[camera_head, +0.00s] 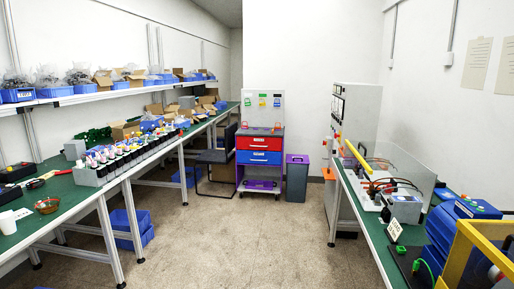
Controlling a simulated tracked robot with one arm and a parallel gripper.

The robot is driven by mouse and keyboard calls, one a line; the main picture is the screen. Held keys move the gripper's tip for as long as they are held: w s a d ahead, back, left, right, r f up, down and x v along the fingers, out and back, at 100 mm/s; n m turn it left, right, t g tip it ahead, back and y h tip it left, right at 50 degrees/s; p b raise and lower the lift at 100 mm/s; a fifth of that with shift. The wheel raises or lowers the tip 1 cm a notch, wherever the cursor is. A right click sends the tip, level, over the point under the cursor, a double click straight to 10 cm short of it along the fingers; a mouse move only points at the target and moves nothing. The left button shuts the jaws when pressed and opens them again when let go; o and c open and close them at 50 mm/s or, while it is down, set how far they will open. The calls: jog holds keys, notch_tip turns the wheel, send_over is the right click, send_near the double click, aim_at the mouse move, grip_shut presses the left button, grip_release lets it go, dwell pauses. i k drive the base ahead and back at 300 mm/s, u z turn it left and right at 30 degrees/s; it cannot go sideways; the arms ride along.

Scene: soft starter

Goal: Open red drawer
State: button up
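The red drawer (260,143) is in a small cabinet (239,172) at the far end of the room, near the middle of the view. Its front looks flush with the cabinet, so it appears shut. It has a small pale label or handle at its middle, too small to tell which. A blue drawer (259,158) sits directly below it and also looks shut. My gripper is not in view.
The floor (235,235) is clear up to the cabinet. A long green-topped bench (85,195) runs along the left, another (365,215) along the right. A dark chair (215,157) stands left of the cabinet, a grey bin with purple lid (297,178) right of it.

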aim_at(243, 142)
jog(key=z, duration=0.1)
jog(key=i, duration=3.15)
jog(key=z, duration=0.15)
jog(key=i, duration=4.45)
